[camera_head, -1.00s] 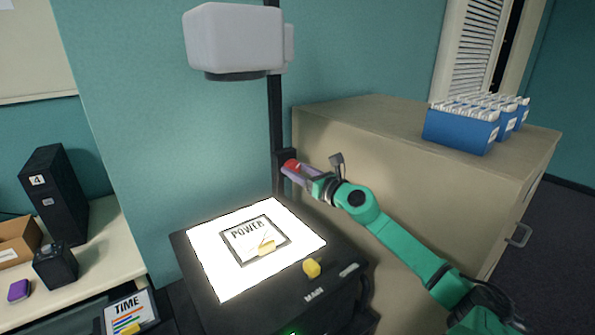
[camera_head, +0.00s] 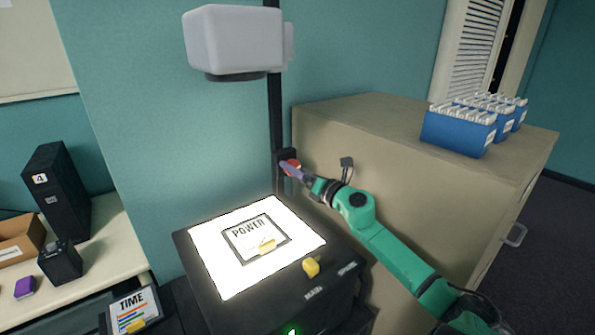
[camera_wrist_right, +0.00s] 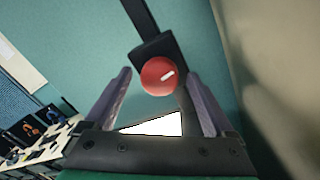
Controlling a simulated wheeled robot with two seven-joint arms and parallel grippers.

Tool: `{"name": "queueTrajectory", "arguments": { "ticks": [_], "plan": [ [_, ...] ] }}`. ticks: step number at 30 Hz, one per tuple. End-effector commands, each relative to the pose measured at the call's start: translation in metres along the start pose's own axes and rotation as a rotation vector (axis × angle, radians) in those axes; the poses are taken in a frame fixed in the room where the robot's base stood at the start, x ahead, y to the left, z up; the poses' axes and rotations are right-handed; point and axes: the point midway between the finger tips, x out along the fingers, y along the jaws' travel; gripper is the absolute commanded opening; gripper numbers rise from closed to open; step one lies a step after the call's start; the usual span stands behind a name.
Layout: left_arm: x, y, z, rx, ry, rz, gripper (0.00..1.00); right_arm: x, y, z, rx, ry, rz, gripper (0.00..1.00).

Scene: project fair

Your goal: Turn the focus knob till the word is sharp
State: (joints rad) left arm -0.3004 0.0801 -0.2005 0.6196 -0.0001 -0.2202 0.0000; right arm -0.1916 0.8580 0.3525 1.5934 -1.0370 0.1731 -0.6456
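The red focus knob (camera_head: 290,167) sits on a black block on the projector's post. No projected word shows on the wall in view. My left gripper is not in view.
A beige cabinet (camera_head: 400,170) with blue file boxes (camera_head: 458,131) stands right of the post, close to my right arm. A yellow knob (camera_head: 311,267) is on the projector's front edge. A side table (camera_head: 110,245) at left holds a black speaker and a cardboard box.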

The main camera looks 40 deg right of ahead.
Motion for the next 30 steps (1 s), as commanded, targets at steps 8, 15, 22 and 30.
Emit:
{"name": "queueTrajectory", "arguments": {
  "ticks": [8,15,22,30],
  "plan": [
    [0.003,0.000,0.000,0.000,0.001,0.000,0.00,-0.011,-0.001,-0.002,0.000,0.002,-0.001,0.89],
    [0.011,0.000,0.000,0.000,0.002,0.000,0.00,-0.059,-0.003,-0.004,0.000,0.004,-0.004,0.89],
    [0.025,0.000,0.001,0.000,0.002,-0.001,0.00,-0.124,-0.003,-0.003,0.000,0.000,-0.004,0.89],
    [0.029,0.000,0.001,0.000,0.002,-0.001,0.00,-0.147,0.000,0.000,0.000,0.000,0.001,0.89]
  ]
}}
